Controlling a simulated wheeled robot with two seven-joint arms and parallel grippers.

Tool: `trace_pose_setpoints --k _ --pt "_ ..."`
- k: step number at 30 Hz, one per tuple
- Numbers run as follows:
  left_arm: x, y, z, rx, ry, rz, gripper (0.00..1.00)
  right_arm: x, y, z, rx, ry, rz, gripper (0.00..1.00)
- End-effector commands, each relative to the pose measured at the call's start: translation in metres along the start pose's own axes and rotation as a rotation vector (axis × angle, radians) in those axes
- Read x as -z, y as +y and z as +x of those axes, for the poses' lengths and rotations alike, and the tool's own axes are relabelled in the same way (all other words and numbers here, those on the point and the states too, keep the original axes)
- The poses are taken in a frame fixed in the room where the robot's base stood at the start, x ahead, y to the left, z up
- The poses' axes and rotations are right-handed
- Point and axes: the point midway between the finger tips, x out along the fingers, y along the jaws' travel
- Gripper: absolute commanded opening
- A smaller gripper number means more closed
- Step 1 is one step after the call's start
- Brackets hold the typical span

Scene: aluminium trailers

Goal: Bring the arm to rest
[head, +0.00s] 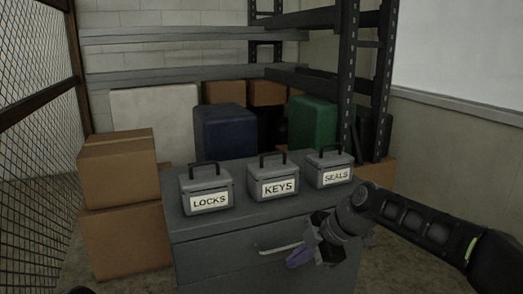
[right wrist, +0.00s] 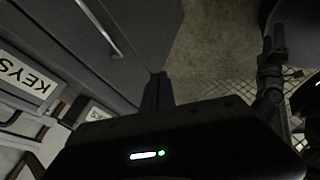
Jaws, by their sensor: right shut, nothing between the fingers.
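My right gripper (head: 301,256) is shut and empty. It hangs in front of the grey cabinet (head: 215,255), near its drawer handle (head: 281,249); I cannot tell whether it touches the cabinet. My right arm comes in from the right edge of the head view. In the right wrist view the gripper body fills the lower middle, and the cabinet's handle (right wrist: 98,28) shows at upper left.
Three grey boxes stand on the cabinet top, labelled LOCKS (head: 207,190), KEYS (head: 273,178) and SEALS (head: 330,168). Cardboard boxes (head: 118,170) are stacked at left beside a mesh wall (head: 35,130). A metal rack (head: 350,80) stands behind. Open floor shows right of the cabinet.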

Motion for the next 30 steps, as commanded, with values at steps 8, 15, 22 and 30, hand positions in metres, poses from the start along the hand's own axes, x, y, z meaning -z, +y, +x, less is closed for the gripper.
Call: trace_pose_setpoints --k 8,15,22,30 --pt "0.0 0.0 0.0 0.0 0.001 0.0 0.58 -0.004 0.017 0.0 -0.075 -0.008 0.193 0.0" --pt "0.0 0.0 0.0 0.0 0.0 0.0 0.58 -0.015 0.027 0.019 -0.175 -0.007 0.47 0.0" --pt "0.0 0.0 0.0 0.0 0.0 0.0 0.58 -0.05 -0.011 0.095 -0.239 0.003 0.937 0.0" --pt "0.0 0.0 0.0 0.0 0.0 0.0 0.58 -0.095 -0.178 0.219 -0.222 -0.046 1.632 0.0"
